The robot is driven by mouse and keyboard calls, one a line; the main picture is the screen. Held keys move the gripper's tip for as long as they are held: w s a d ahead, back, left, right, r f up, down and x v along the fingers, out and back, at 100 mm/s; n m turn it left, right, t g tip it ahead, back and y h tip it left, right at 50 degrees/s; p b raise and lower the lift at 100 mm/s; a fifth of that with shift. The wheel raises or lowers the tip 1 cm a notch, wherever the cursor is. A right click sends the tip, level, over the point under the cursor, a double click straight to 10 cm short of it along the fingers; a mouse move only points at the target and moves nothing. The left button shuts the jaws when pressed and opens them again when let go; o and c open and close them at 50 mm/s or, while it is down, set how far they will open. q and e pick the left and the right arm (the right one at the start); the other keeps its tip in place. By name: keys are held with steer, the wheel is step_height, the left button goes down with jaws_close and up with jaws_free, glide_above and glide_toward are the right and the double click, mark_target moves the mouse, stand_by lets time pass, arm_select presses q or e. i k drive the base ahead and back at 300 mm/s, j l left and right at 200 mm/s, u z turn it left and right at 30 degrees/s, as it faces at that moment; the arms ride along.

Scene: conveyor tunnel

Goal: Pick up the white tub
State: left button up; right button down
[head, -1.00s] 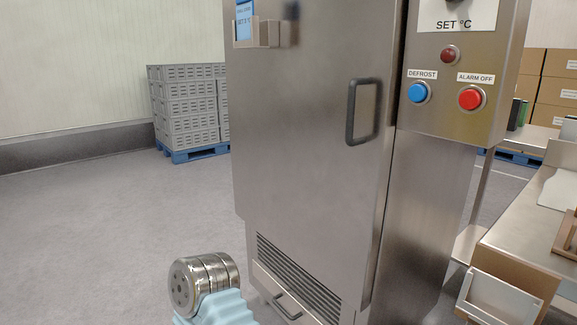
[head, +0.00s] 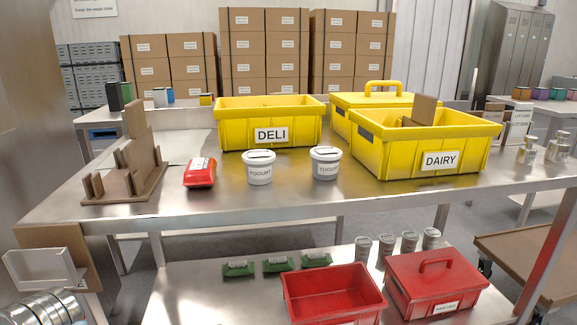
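Two white tubs labelled YOGURT stand upright on the steel table (head: 330,212). The left tub (head: 259,168) is in front of the yellow DELI crate (head: 268,110), to the right of a red packet (head: 199,172). The right tub (head: 325,163) stands a short way to its right, left of the yellow DAIRY crate (head: 439,161). Both have pale lids and stand apart from each other. Neither of my grippers is in view; only a metallic part of my arm shows at the bottom left corner.
A brown rack (head: 125,185) stands left of the red packet. An open red crate (head: 333,295) and a lidded red box (head: 437,286) are on the lower shelf. A white holder (head: 44,268) is at the table's left end. The table's front strip is clear.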

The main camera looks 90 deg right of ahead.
mark_target(258, 162)
steer(key=k+z, duration=0.15)
steer(key=z, duration=0.35)
steer(key=k+z, duration=0.15)
steer(key=z, duration=0.35)
steer(key=k+l+z, duration=0.1)
steer(key=z, duration=0.4)
steer(key=k+l+z, duration=0.1)
steer(key=z, duration=0.4)
steer(key=l, duration=0.1)
